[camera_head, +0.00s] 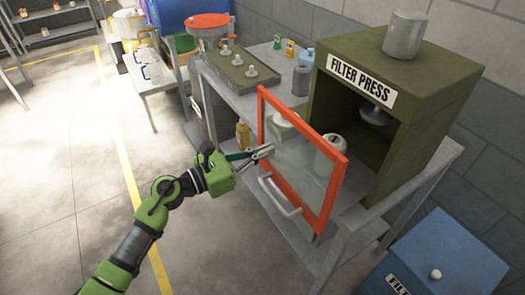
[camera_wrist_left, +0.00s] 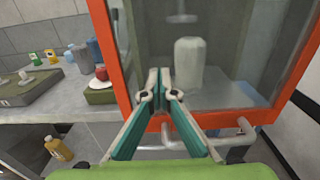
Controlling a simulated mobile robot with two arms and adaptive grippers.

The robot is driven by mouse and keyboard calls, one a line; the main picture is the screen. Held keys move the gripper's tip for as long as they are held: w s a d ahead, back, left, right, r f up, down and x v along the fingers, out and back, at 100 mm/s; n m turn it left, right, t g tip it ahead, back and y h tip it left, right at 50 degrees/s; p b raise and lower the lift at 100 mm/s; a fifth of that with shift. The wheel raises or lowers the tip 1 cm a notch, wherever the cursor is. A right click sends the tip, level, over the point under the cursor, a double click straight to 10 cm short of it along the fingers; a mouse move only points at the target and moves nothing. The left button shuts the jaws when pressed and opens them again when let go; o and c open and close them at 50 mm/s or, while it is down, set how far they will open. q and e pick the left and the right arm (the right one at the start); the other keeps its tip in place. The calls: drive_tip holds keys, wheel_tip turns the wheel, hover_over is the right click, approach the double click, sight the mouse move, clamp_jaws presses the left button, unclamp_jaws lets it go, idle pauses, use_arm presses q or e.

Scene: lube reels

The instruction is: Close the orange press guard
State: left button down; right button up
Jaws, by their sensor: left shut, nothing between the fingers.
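The orange-framed press guard (camera_head: 299,165) stands swung open from the olive filter press (camera_head: 420,105), with a clear pane and a grey handle (camera_head: 281,196) low on its outer face. The press cavity shows to the right of the guard. My left gripper (camera_head: 268,150) is shut and empty, with its tips at or very near the guard's left part; I cannot tell if they touch. In the left wrist view the gripper (camera_wrist_left: 158,82) points at the guard's pane (camera_wrist_left: 225,60), above the handle (camera_wrist_left: 245,130). A pale canister (camera_wrist_left: 190,65) shows through the pane. My right gripper is not in view.
A grey bench (camera_head: 245,100) carries a tray (camera_head: 240,68) with several small parts, a grey cylinder (camera_head: 301,80) and bottles. A metal cylinder (camera_head: 404,35) stands on the press. A blue bin (camera_head: 450,250) is at lower right. The floor at left is clear.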

use_arm(q)
drive_tip(key=b+x, duration=0.4)
drive_tip(key=x, duration=1.2)
drive_tip(key=shift+r, duration=0.2)
drive_tip(key=shift+w+f, duration=0.1)
